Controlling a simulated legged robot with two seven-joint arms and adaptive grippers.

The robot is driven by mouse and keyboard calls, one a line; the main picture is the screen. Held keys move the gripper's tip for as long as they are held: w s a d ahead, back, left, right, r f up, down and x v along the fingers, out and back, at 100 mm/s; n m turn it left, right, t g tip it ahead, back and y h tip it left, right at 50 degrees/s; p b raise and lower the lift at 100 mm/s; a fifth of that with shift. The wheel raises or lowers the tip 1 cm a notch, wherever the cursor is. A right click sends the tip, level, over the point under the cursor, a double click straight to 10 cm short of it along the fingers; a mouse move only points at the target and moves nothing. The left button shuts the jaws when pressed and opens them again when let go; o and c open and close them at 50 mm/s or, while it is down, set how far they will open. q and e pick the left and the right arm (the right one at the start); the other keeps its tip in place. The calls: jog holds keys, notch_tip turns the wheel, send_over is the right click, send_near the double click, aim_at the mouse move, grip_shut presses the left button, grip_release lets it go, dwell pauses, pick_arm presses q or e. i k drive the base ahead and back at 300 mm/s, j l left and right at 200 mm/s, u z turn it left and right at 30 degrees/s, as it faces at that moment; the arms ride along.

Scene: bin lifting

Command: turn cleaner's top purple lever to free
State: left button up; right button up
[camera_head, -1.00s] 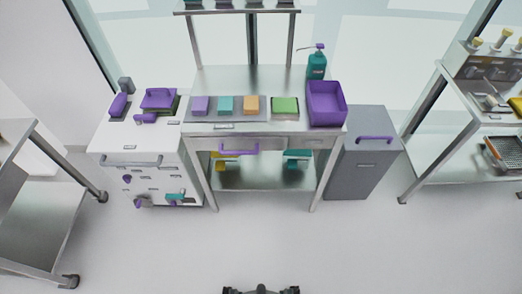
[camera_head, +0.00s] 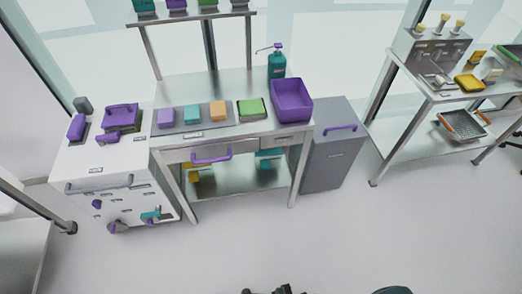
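A white cabinet (camera_head: 88,168), which appears to be the cleaner, stands at the left of the steel table. Its front has a wide handle (camera_head: 99,185) near the top edge. Below it, a small purple lever (camera_head: 97,204) sits at the upper left of the front. A lower purple lever (camera_head: 117,226) and a teal lever (camera_head: 151,216) sit beneath it. They are too small to tell their exact settings.
A steel table (camera_head: 212,139) with a purple bin (camera_head: 291,100) and several coloured blocks stands right of the cabinet. A grey bin (camera_head: 332,162) stands beside it. A steel shelf (camera_head: 396,137) is at right. The floor in front is clear.

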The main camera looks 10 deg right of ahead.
aim_at(100, 139)
jog(key=i+j+z, duration=0.1)
jog(key=j, duration=0.25)
jog(key=i+j, duration=0.2)
jog(key=j, duration=0.2)
jog(key=i+j+z, duration=0.15)
jog(key=j, duration=0.2)
jog(key=i+j, duration=0.1)
jog(key=j, duration=0.25)
jog(key=i+j+z, duration=0.15)
jog(key=j, duration=0.65)
jog(key=i+z, duration=0.05)
